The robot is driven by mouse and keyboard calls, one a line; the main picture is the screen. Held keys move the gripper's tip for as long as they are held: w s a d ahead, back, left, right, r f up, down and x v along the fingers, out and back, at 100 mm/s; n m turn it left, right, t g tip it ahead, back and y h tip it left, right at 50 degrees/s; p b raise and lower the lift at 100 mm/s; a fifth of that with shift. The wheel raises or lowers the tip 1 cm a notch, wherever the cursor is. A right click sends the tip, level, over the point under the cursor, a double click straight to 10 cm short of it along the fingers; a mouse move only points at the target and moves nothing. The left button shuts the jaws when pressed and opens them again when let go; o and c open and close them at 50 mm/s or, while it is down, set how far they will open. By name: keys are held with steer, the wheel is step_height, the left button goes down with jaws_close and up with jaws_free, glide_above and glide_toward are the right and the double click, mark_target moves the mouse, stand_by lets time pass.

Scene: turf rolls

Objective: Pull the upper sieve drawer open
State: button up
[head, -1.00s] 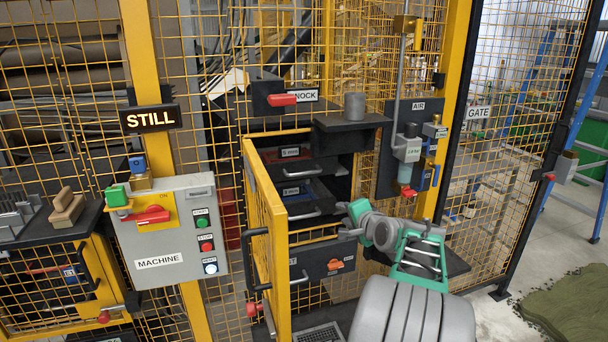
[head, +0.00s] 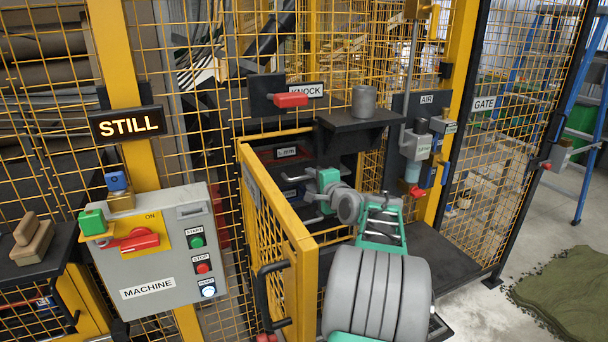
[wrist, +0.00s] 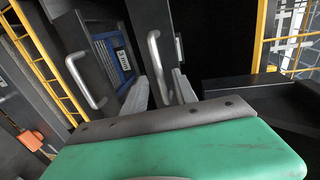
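The upper sieve drawer (head: 287,153) sits in the dark cabinet behind the open yellow mesh door, its front level with the cabinet as far as I can see. Its bar handle (head: 295,178) is partly covered by my gripper (head: 308,190). In the wrist view, which is rolled sideways, the upper handle (wrist: 155,62) runs between the two grey fingers of my gripper (wrist: 163,92). The fingers are apart, one each side of it; contact is not clear. The lower sieve drawer, with a blue panel (wrist: 115,58) and its own handle (wrist: 86,80), lies to the left.
The yellow mesh door (head: 275,235) stands open left of my arm. A dark shelf (head: 355,125) with a grey cup (head: 364,101) juts out above right. The machine control box (head: 165,250) is at left. An orange latch (wrist: 30,140) shows on the bottom drawer.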

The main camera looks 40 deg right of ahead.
mark_target(308, 177)
steer(key=x, duration=0.4)
steer(key=shift+w+p, duration=0.15)
steer(key=shift+p, duration=0.15)
jaws_close()
stand_by(1.1)
